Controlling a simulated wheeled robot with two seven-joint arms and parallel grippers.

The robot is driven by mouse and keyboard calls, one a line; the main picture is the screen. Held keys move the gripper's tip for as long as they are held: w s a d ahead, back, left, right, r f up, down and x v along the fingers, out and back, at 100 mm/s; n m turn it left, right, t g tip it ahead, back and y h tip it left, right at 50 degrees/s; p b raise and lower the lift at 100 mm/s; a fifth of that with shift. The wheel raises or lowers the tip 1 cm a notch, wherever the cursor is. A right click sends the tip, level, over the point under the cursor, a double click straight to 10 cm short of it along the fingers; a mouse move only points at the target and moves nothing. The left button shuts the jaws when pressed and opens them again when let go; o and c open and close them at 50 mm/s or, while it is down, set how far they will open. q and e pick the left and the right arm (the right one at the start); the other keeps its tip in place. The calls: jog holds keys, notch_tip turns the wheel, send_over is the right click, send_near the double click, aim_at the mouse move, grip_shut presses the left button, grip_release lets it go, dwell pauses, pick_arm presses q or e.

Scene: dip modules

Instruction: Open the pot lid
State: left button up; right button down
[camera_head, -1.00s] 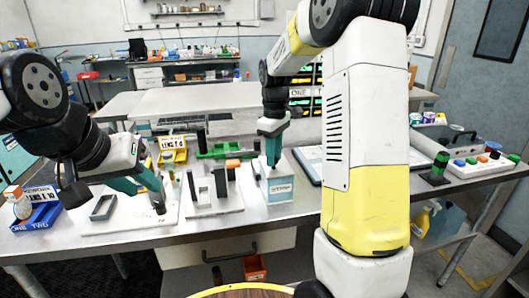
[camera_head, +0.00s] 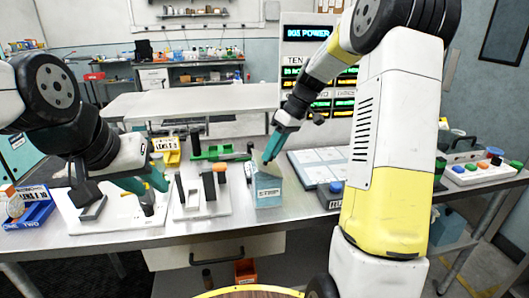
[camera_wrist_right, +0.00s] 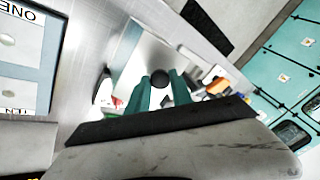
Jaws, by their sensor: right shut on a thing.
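A blue-grey box-shaped pot (camera_head: 268,192) with a white label stands on the steel bench, right of the white boards. My right gripper (camera_head: 273,152) is above it, its teal fingers at a light tilted panel that looks like the lid (camera_head: 264,168), raised at an angle over the pot. In the right wrist view a dark round knob (camera_wrist_right: 160,78) sits between the fingers of my right gripper (camera_wrist_right: 160,82). The fingers hide part of the lid. My left gripper (camera_head: 150,184) is low over the left white board, by a small dark upright piece; its grip is unclear.
A white board (camera_head: 205,207) with upright blocks stands left of the pot. A pale panelled tray (camera_head: 315,172) lies to its right. A blue bin (camera_head: 30,212) is at the far left. A white button board (camera_head: 482,174) is at the far right.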

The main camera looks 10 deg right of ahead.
jog(key=d+f+y, duration=0.2)
jog(key=d+y, duration=0.7)
jog(key=shift+f+y, duration=0.35)
jog(key=shift+y, duration=0.05)
dwell(0.4)
dwell(0.4)
jog(key=c, duration=1.1)
grip_release()
jog(key=shift+w+a, duration=0.15)
jog(key=shift+w, duration=0.05)
jog(key=shift+c, duration=0.2)
jog(key=shift+r, duration=0.1)
